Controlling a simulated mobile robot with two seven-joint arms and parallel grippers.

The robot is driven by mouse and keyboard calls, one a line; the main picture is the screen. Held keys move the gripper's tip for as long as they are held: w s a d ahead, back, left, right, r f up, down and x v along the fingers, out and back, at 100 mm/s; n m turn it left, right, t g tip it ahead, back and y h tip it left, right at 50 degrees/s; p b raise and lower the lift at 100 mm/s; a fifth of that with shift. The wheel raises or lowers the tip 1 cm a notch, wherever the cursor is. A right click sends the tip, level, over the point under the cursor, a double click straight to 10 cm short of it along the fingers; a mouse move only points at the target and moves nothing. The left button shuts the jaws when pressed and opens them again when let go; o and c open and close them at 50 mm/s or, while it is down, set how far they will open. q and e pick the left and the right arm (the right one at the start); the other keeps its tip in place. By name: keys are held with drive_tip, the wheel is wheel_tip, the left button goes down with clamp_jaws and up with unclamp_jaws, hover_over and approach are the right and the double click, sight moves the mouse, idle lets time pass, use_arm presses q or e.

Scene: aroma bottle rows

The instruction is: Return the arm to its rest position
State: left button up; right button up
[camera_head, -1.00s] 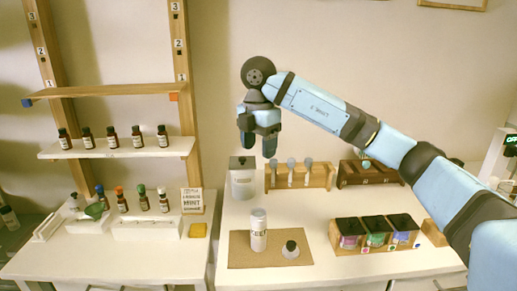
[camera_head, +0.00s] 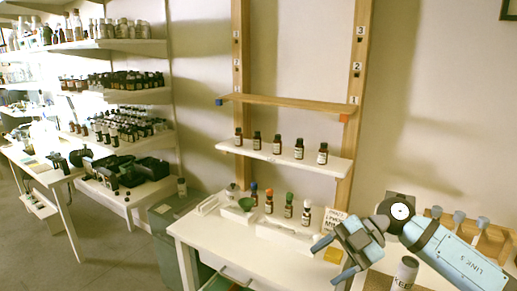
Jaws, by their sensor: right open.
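My right arm comes in from the lower right. Its gripper (camera_head: 333,260) hangs in front of the right end of the white table, fingers pointing left and apart, with nothing between them. Behind the gripper is a small sign card (camera_head: 333,219), with a yellow block (camera_head: 333,255) near it. My left gripper is not in view.
A white shelf (camera_head: 265,155) above holds several brown bottles. A wooden rack with grey-topped tubes (camera_head: 458,220) stands behind my arm. Crowded shelves fill the left; open floor lies at lower left.

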drive_tip(key=s+a+f+m+t+y, duration=0.2)
drive_tip(key=s+a+t+y, duration=0.1)
drive_tip(key=a+y, duration=0.4)
drive_tip(key=s+d+f+m+t+h, duration=0.2)
drive_tip(key=d+f+m+t+h, duration=0.3)
drive_tip(key=f+m+t, duration=0.45)
drive_tip(key=s+d+f+m+t+h, duration=0.25)
drive_tip(key=f+m+t+h, duration=0.35)
drive_tip(key=f+m+t, duration=0.4)
drive_tip(key=s+d+f+m+g+h, duration=0.2)
drive_tip(key=s+f+g, duration=0.2)
drive_tip(key=s+f, duration=0.25)
drive_tip(key=s+d+f+m+g+h, duration=0.2)
drive_tip(key=s+f+g+h, duration=0.15)
drive_tip(key=s+f, duration=0.3)
wheel_tip(320, 180, up, 12)
drive_tip(key=p, duration=1.3)
drive_tip(key=shift+s+d+n+g+y, duration=0.3)
drive_tip(key=shift+s+d+n+y, duration=0.05)
drive_tip(key=shift+n, duration=0.1)
